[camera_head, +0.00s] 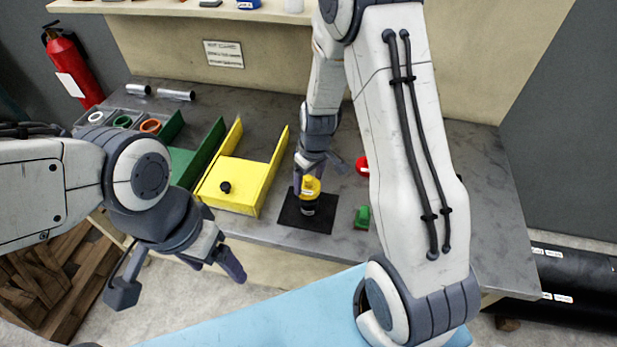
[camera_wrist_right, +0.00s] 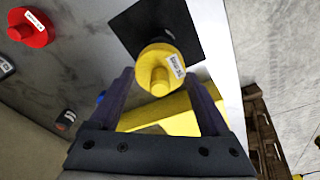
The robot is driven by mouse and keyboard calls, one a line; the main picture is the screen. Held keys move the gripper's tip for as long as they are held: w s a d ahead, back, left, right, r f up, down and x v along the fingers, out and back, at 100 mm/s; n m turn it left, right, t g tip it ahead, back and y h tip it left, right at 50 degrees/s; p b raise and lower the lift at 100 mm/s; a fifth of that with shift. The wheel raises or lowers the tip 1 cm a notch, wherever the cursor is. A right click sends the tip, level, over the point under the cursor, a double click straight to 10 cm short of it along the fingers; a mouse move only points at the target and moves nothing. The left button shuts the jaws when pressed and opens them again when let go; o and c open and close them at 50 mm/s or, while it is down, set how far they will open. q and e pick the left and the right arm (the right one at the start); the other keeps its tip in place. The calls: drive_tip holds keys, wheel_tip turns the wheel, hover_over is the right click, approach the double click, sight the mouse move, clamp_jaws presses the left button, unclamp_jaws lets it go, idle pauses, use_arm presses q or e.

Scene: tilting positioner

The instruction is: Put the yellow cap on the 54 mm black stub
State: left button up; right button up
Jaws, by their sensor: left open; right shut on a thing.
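The yellow cap (camera_head: 311,186), a disc with a round knob, is held by my right gripper (camera_head: 309,179). In the right wrist view the cap (camera_wrist_right: 160,62) carries a white label and lies between the right fingers (camera_wrist_right: 163,92). Directly below it in the head view is a dark upright stub (camera_head: 308,204) on a black square mat (camera_head: 318,221). The mat also shows in the right wrist view (camera_wrist_right: 188,22). My left gripper (camera_head: 178,280) is open and empty in front of the bench.
A yellow open tray (camera_head: 243,176) with a small black knob (camera_head: 224,187) stands left of the mat, beside a green tray (camera_head: 206,150). Metal tubes (camera_head: 176,95) lie at the back left.

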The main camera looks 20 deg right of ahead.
sight(309, 186)
drive_tip(key=shift+f+b, duration=1.05)
drive_tip(key=shift+f, duration=0.6)
drive_tip(key=shift+f+b, duration=0.85)
drive_tip(key=shift+b, duration=0.05)
drive_tip(key=o, duration=1.2)
drive_tip(key=shift+c, duration=0.2)
drive_tip(key=shift+r, duration=0.15)
drive_tip(key=r, duration=0.6)
drive_tip(key=s+r+b, duration=0.1)
drive_tip(key=r, duration=0.3)
drive_tip(key=shift+s+d+r, duration=0.1)
drive_tip(key=shift+d, duration=0.15)
drive_tip(key=s+a+r+n, duration=0.2)
drive_tip(key=s+a+r, duration=0.3)
drive_tip(key=s+a, duration=0.65)
drive_tip(key=s+a+r+g+b, duration=0.1)
drive_tip(key=s+a, duration=0.2)
drive_tip(key=s, duration=0.8)
drive_tip(key=shift+r+n, duration=0.35)
drive_tip(key=shift+n, duration=0.05)
